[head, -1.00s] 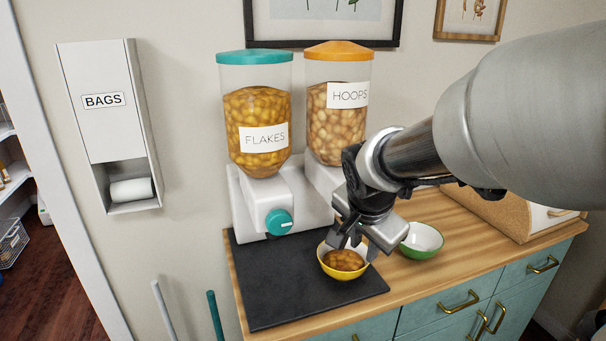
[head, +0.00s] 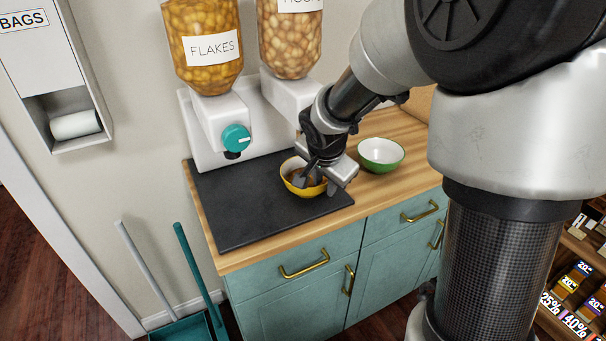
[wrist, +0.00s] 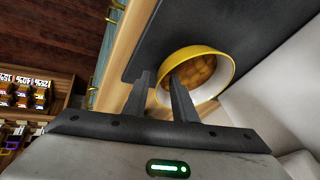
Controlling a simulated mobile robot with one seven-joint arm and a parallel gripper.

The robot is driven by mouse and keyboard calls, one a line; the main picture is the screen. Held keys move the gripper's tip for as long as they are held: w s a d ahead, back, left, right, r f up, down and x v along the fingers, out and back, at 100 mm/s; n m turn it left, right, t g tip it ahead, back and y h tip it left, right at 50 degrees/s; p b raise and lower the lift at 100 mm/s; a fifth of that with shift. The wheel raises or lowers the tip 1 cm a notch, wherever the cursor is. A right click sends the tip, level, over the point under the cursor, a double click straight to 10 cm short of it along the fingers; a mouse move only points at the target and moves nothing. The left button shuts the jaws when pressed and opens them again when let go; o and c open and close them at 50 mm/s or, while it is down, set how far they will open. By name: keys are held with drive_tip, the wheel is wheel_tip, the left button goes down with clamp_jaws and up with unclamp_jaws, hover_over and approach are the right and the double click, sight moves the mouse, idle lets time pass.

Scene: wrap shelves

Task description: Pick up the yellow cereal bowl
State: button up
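The yellow cereal bowl (head: 290,188) stands upright on the black mat near its right end, with brown flakes inside. My gripper (head: 317,184) is above and at the bowl's right side, pointing down. In the wrist view the yellow bowl (wrist: 222,61) shows its flakes, and my open gripper (wrist: 160,77) has its fingers apart at the near rim. One finger overlaps the bowl's inside and the other is outside the rim. I see a gap between the fingers. I cannot tell whether either finger touches the bowl. The gripper hides part of the bowl in the head view.
A green bowl (head: 380,152) stands just right of my gripper on the wooden counter (head: 410,131). The white dispenser with the teal knob (head: 236,138) stands behind the black mat (head: 250,212). The mat's left part is clear.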

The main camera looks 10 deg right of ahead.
clamp_jaws()
drive_tip(key=shift+r, duration=0.1)
drive_tip(key=shift+r, duration=0.1)
